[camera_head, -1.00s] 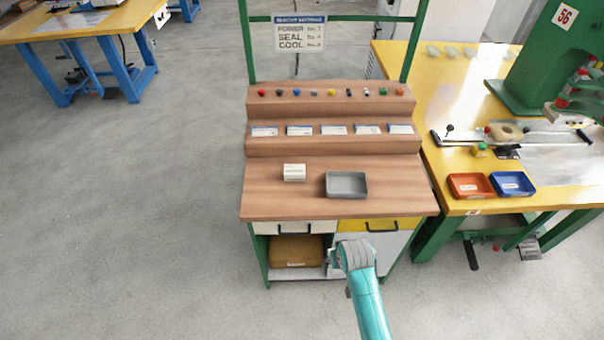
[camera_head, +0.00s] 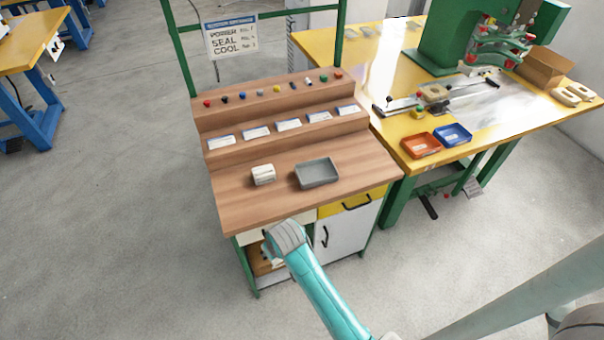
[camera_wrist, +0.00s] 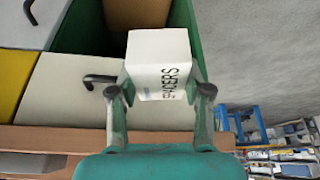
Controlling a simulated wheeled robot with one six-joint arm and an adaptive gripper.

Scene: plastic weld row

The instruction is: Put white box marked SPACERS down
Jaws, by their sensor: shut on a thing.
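The white box marked SPACERS (camera_wrist: 158,58) is in the wrist view, between the two fingers of my gripper (camera_wrist: 161,92). The fingers are shut on its sides, and the dark lettering reads sideways. The box is held off any surface, in front of the bench's drawer and open shelf. In the head view my wrist (camera_head: 284,238) is just in front of the bench's left front edge, below the top. There the fingers and the held box are mostly hidden by my arm.
The wooden bench top (camera_head: 235,200) carries a small white block (camera_head: 263,174) and a grey tray (camera_head: 317,173). Bare wood lies left and in front of them. Stepped shelves (camera_head: 205,120) rise behind. A yellow table (camera_head: 395,145) with orange (camera_head: 421,145) and blue trays (camera_head: 453,135) stands right.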

